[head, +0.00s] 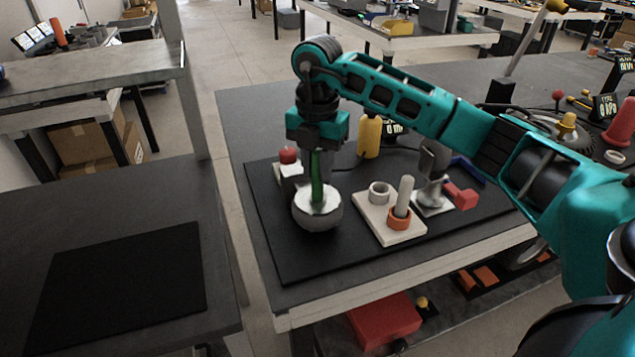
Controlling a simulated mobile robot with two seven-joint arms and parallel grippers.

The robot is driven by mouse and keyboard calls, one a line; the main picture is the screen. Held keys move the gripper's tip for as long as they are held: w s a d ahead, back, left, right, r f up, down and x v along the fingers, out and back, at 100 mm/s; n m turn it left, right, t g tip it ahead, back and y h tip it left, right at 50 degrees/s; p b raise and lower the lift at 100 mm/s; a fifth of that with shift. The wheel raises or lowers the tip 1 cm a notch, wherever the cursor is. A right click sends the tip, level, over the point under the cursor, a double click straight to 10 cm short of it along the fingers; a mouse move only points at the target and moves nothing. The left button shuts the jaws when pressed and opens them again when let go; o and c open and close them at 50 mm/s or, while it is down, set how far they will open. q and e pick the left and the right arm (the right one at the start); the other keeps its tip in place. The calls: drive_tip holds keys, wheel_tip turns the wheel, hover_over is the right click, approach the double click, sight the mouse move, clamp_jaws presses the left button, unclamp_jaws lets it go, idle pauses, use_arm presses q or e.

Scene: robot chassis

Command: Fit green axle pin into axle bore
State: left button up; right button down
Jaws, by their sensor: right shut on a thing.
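The green axle pin (317,176) stands upright below my right gripper (317,150), which is shut on its upper part. The pin's lower end meets the top middle of a round silver metal part (318,213) on the black mat. The axle bore itself is hidden at the pin's foot, so I cannot tell how deep the pin sits in it. My right arm comes in from the right, with the gripper pointing down. My left gripper is not in view.
A white plate (372,221) with a white ring, an orange ring (398,218) and a white peg stands right of the silver part. A red-topped part (288,156), a yellow cylinder (370,136) and a clamp with red handle (461,196) are nearby. The mat's front left (290,262) is clear.

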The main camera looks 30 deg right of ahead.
sight(317, 182)
drive_tip(key=shift+f, duration=1.85)
drive_tip(key=shift+f, duration=0.15)
drive_tip(key=c, duration=0.9)
unclamp_jaws()
drive_tip(key=shift+c, duration=0.2)
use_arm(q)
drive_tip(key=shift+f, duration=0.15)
use_arm(e)
wheel_tip(317, 182, up, 12)
drive_tip(key=shift+r+p, duration=0.2)
drive_tip(key=shift+p, duration=0.25)
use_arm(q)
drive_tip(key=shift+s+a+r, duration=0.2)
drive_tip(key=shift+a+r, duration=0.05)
